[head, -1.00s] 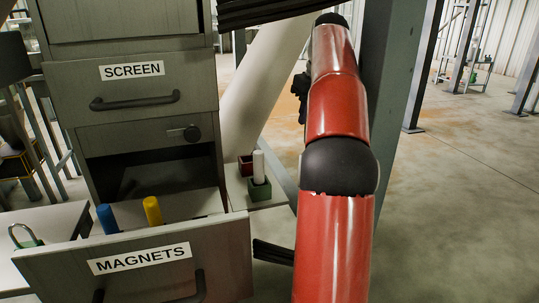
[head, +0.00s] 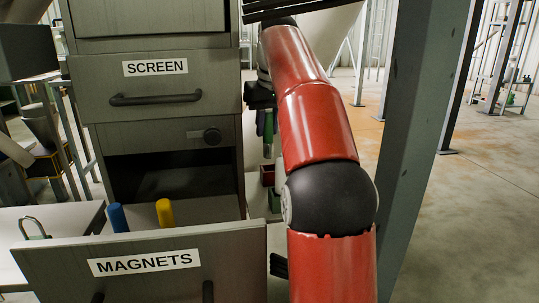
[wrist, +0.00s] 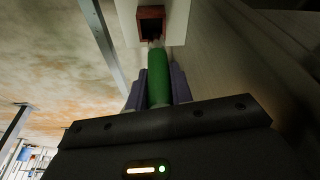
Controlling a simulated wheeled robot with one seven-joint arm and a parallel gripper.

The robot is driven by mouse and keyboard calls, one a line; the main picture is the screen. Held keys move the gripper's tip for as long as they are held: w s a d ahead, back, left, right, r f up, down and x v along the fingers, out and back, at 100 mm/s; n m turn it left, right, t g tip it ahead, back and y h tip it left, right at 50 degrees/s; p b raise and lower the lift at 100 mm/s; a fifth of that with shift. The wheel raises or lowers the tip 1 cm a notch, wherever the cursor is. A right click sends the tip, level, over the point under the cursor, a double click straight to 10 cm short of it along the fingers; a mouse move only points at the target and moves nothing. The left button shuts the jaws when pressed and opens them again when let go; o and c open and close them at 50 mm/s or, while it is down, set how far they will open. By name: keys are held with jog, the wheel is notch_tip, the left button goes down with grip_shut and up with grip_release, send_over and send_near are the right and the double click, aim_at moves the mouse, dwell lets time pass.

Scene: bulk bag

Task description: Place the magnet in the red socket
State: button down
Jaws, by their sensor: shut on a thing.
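My gripper (wrist: 155,92) is shut on a green cylindrical magnet (wrist: 158,72). In the head view the green magnet (head: 268,132) hangs roughly upright, above the red socket (head: 267,175). In the wrist view the red socket (wrist: 151,20) is a square, open-topped box with a dark, empty-looking inside. The magnet's far end shows just below the socket's near rim in that view. I cannot tell whether they touch. The green socket (head: 274,203) is partly hidden behind my arm.
The open MAGNETS drawer (head: 140,262) holds a blue magnet (head: 118,218) and a yellow magnet (head: 165,212). The SCREEN drawer (head: 155,88) is shut. A padlock (head: 35,228) lies on the left table. A steel post (head: 415,150) stands close to the right of my arm.

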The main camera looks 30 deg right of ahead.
aim_at(270, 150)
jog(key=shift+s+d+f+b, duration=0.15)
jog(key=shift+f+b, duration=0.55)
jog(key=shift+f, duration=0.95)
jog(key=shift+w+d+f+b, duration=0.1)
jog(key=shift+f+b, duration=0.55)
jog(key=shift+f, duration=0.95)
jog(key=shift+f, duration=0.2)
jog(key=c, duration=1.2)
grip_release()
jog(key=shift+c, duration=0.2)
jog(key=shift+r, duration=0.15)
jog(key=p+v, duration=0.5)
jog(key=v, duration=0.7)
